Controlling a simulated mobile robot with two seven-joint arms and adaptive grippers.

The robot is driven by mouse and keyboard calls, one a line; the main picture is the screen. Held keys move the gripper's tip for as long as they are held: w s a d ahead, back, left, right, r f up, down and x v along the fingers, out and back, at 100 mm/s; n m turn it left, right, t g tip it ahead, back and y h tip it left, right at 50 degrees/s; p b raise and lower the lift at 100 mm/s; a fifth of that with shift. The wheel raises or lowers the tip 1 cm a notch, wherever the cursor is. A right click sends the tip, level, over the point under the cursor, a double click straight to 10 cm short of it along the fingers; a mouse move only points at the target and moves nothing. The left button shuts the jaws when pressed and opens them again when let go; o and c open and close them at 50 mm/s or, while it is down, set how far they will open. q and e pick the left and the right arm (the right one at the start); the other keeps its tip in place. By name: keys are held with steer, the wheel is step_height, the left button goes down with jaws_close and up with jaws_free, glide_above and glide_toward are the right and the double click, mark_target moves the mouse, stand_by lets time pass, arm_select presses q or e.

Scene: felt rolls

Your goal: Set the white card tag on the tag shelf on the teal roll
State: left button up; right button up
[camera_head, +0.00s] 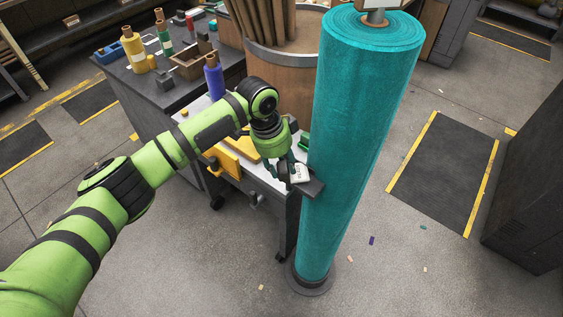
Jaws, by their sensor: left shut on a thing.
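The teal roll (362,130) stands upright on a round dark base, right of centre. A small dark shelf (315,188) sticks out from its left side. The white card tag (300,173) is small, with dark print, and shows just above this shelf. My left gripper (290,172) reaches down from the left and is shut on the white card tag. The fingers partly hide the tag, and I cannot tell whether it touches the shelf. My right gripper is not in view.
A wooden drum (283,75) with brown tubes is behind. A dark table (135,85) holds small coloured rolls. The floor to the right is mostly clear.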

arm_select(q)
steer(key=shift+f, duration=0.35)
steer(key=o, duration=1.3)
steer(key=v, duration=1.2)
